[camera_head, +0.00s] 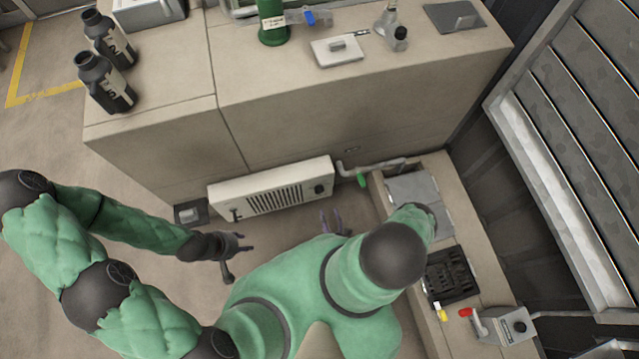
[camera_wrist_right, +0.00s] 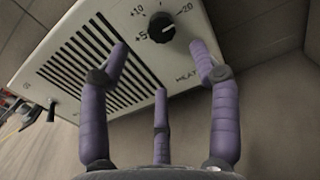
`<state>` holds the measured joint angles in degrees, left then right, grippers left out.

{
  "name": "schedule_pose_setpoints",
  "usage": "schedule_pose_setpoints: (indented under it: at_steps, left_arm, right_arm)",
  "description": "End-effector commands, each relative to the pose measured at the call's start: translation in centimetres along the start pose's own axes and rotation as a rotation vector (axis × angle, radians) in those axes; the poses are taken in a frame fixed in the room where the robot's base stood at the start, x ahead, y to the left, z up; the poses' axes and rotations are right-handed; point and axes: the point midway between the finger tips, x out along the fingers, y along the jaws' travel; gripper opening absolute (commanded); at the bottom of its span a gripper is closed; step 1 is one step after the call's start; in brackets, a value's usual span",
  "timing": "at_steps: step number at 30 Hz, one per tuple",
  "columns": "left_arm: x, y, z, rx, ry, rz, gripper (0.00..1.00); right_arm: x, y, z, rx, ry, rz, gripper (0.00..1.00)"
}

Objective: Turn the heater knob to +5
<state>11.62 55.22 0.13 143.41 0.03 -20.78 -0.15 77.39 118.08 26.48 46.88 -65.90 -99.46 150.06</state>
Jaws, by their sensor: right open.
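The heater (camera_head: 270,188) is a white box with a dark grille, low against the front of the cabinet. Its black knob (camera_head: 318,189) is at the right end; it also shows in the right wrist view (camera_wrist_right: 161,27) with +5, +10 and 20 printed around it. I cannot clearly read its setting. My right gripper (camera_wrist_right: 160,60) is open, its purple fingers spread below and either side of the knob, apparently not touching it. In the head view my right gripper (camera_head: 334,222) is partly hidden by my arm. My left gripper (camera_head: 236,252) is open and empty, below the heater.
A pipe with a green handle (camera_head: 362,180) is right of the heater. A low bench (camera_head: 460,225) at right holds a black tray (camera_head: 450,276) and a grey box with a red handle (camera_head: 503,327). Bottles (camera_head: 105,82) stand on the cabinet top. Floor is clear before the heater.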

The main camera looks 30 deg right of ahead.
Motion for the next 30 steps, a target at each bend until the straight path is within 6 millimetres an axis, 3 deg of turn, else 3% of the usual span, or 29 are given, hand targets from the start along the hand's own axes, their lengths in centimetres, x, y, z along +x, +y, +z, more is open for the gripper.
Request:
schedule_pose_setpoints:
  at_steps: [8,21,30]
  left_arm:
    - [-0.1,0.1,0.0,0.0,-0.001,0.0,0.4]
    - [0.1,0.0,0.0,0.0,-0.001,0.0,0.4]
    - [0.1,0.0,0.0,0.0,-0.001,0.0,0.4]
  right_arm:
    - [2.7,0.1,0.1,0.0,-0.003,0.006,0.63]
    - [8.9,0.1,0.0,-0.002,-0.001,0.005,0.63]
    - [10.7,0.0,0.0,0.0,0.001,0.002,0.63]
